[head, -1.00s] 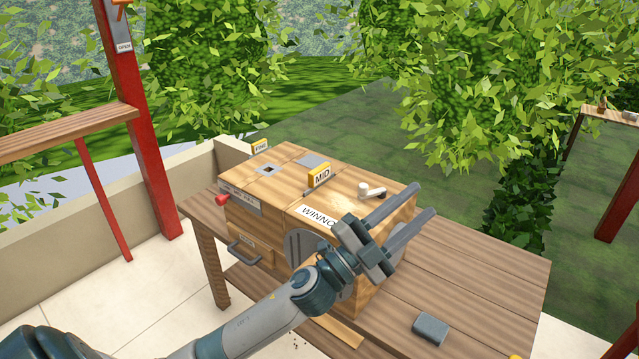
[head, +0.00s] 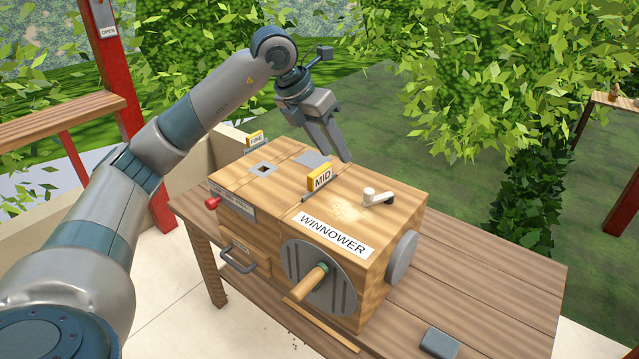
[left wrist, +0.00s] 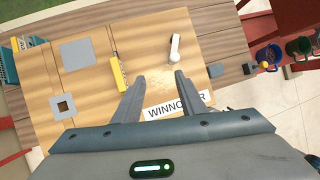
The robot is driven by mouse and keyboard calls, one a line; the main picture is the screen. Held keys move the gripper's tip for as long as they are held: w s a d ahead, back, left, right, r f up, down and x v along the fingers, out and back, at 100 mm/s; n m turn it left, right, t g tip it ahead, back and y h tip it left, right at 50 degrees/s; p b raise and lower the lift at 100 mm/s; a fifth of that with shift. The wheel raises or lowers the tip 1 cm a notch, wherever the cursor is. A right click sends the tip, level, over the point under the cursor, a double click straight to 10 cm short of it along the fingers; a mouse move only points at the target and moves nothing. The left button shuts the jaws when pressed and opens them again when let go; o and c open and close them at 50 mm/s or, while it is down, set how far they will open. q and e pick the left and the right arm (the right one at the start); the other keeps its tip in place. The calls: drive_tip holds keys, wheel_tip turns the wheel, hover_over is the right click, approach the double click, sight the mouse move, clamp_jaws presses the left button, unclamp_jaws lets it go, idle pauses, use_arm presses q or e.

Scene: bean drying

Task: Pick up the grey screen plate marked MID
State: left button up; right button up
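The MID plate shows as a yellow tab marked MID (head: 320,179) standing up from a slot in the top of the wooden winnower (head: 390,260); the rest of the plate is mostly hidden in the slot. In the left wrist view the yellow tab (left wrist: 118,74) lies just left of my fingers. My left gripper (head: 336,152) points down above the winnower top, behind the tab in the head view. It also shows in the left wrist view (left wrist: 161,78), with its fingers apart and nothing between them. My right gripper is out of view.
A white-knobbed lever (head: 377,196) stands right of the tab. A FINE tab (head: 254,139) is at the back left. A crank handle (head: 307,282) sticks out in front. A grey block (head: 440,343) lies on the wooden table (head: 490,285), whose right side is mostly clear.

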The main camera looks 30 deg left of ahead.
sight(318, 170)
use_arm(q)
drive_tip(key=a+r+n+y, duration=0.1)
drive_tip(key=a+r+y, duration=0.1)
drive_tip(key=a, duration=0.5)
drive_tip(key=shift+s+a+r+n+y, duration=0.25)
drive_tip(key=shift+a+r+n+y, duration=0.05)
drive_tip(key=shift+r, duration=0.1)
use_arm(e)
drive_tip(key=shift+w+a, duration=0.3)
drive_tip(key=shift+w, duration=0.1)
use_arm(q)
drive_tip(key=shift+f, duration=0.1)
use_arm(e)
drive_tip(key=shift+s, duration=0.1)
